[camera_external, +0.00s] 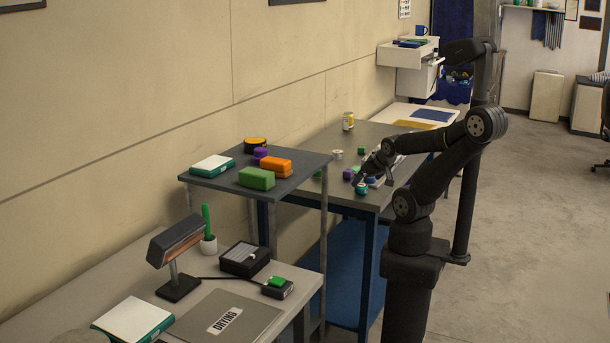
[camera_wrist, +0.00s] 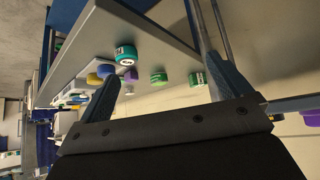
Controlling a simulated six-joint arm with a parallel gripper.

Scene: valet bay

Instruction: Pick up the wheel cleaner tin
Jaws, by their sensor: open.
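A round teal tin with a white label (camera_wrist: 126,55) sits near the table edge in the wrist view. It looks like the teal tin (camera_external: 361,188) at the table's near edge in the external view. Its lettering is too small to read, so I cannot confirm that it is the wheel cleaner. My gripper (camera_external: 371,178) is just above and beside it. In the wrist view my gripper's fingers (camera_wrist: 162,70) are spread wide with nothing held between them. The tin lies between the finger lines, nearer the left finger and beyond the tips.
A purple item (camera_external: 348,174), a green item (camera_external: 361,150), a white round item (camera_external: 336,154) and a yellow-white can (camera_external: 348,121) stand on the same grey table (camera_external: 345,139). A raised shelf (camera_external: 218,183) with colored blocks adjoins on the left. Open floor lies right.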

